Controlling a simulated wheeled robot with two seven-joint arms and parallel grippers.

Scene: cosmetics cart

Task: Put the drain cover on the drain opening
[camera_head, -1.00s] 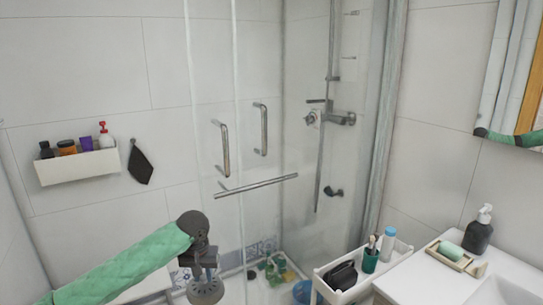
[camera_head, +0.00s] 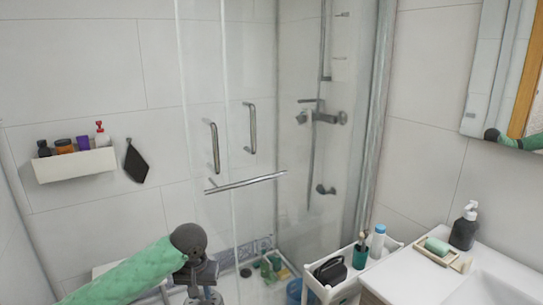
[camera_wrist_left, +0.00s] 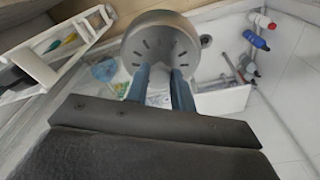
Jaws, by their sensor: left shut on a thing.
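The drain cover (camera_wrist_left: 160,42) is a round grey disc with slots, seen large in the left wrist view. My left gripper (camera_wrist_left: 160,78) is shut on it between two blue fingers. In the camera_head view my left gripper (camera_head: 202,284) is low in the picture, left of the glass door's bottom part, and the cover is mostly cut off there by the bottom edge. A small dark round spot on the shower floor, which looks like the drain opening (camera_head: 246,272), lies to the right of the gripper. My right gripper is not in view.
A glass shower door with a horizontal bar (camera_head: 245,184) stands beside my left arm. Green items (camera_head: 271,267) and a blue bucket (camera_head: 294,290) are on the shower floor. A white cart (camera_head: 345,280) with toiletries and a washbasin counter (camera_head: 440,272) are at the right.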

